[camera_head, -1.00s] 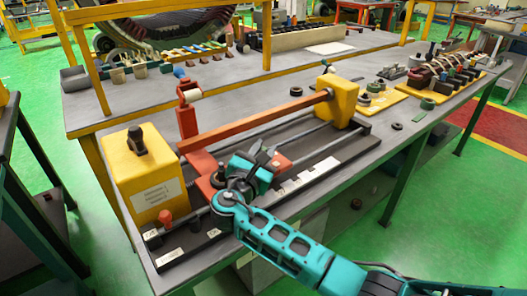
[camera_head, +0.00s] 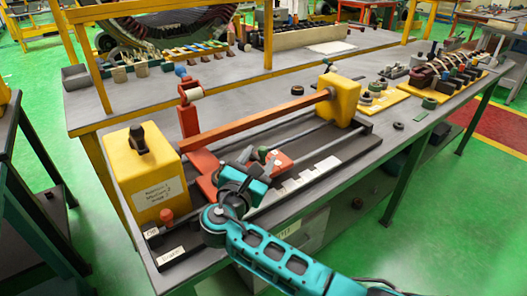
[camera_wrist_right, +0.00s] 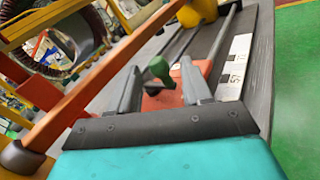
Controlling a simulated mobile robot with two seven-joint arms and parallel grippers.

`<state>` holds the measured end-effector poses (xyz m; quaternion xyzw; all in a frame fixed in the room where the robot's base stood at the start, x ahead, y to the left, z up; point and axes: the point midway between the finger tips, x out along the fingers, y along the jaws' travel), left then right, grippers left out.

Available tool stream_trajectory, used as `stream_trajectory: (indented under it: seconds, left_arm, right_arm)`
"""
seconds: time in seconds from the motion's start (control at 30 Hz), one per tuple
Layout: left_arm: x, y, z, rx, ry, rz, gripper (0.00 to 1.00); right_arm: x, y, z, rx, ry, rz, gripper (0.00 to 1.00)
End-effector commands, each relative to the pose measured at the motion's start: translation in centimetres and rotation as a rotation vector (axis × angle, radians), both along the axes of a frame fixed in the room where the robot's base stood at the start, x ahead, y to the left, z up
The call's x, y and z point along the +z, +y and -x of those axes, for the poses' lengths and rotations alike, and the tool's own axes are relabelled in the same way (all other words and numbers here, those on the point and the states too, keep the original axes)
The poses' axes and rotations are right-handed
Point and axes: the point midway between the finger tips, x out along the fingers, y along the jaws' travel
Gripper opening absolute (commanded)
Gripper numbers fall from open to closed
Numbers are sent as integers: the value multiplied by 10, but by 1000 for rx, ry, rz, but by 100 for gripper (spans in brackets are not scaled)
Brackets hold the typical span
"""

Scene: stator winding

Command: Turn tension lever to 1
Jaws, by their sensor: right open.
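A green-tipped lever (camera_wrist_right: 158,70) stands on the red carriage (camera_wrist_right: 162,101) in the right wrist view; I take it for the tension lever. My right gripper (camera_wrist_right: 160,66) is open, with one grey finger on each side of the lever; I cannot tell whether either touches it. In the head view, my right gripper (camera_head: 258,158) is over the red carriage (camera_head: 207,187) and hides much of it. A white strip with dark marks (camera_wrist_right: 235,68) lies right of the carriage; its numbers are not clearly readable. My left gripper is not in view.
A yellow box (camera_head: 140,170) with a black knob (camera_head: 138,138) stands at the machine's left end, with a small red knob (camera_head: 167,216) in front. A long orange bar (camera_head: 255,118) runs behind the carriage to a yellow block (camera_head: 338,98). Parts on yellow boards (camera_head: 380,101) lie to the right.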

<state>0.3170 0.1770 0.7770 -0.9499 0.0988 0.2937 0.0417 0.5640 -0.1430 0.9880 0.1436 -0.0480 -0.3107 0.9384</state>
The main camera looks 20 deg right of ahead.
Motion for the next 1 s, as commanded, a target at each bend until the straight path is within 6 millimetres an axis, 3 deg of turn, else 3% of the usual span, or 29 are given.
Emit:
stream_trajectory:
  seconds: [0.2,0.4,1.0]
  left_arm:
    - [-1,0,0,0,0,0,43]
    - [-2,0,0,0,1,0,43]
    - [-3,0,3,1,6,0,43]
  right_arm:
    - [-1,30,40,1,2,-4,49]
    - [0,47,63,0,0,-1,49]
    - [0,52,70,-1,0,-1,49]
